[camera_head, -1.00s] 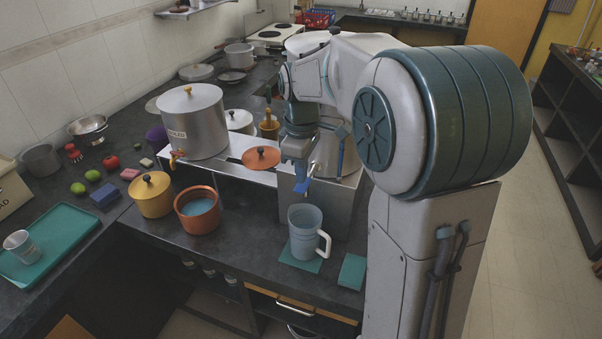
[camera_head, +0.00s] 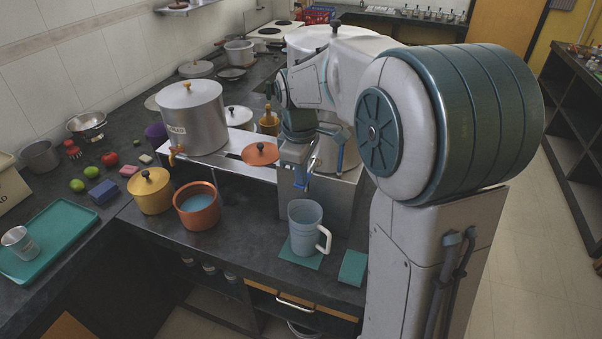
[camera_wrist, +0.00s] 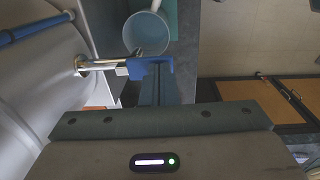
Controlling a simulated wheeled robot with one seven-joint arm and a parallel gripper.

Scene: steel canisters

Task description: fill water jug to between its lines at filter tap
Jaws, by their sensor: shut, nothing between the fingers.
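The pale blue jug (camera_head: 304,232) with a white handle stands upright under the filter tap; its open mouth shows in the wrist view (camera_wrist: 146,34). Its fill lines and water level cannot be made out. My gripper (camera_head: 299,180) is shut and empty at the tap, above the jug. In the wrist view its fingers (camera_wrist: 158,82) are right against the lever's end; whether they press it is unclear.
The jug stands on a teal mat (camera_head: 286,252), with another teal block (camera_head: 353,268) to its right. An orange pot (camera_head: 197,216) of bluish liquid and a yellow lidded pot (camera_head: 152,197) stand left. A second canister (camera_head: 205,125) stands on the raised shelf.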

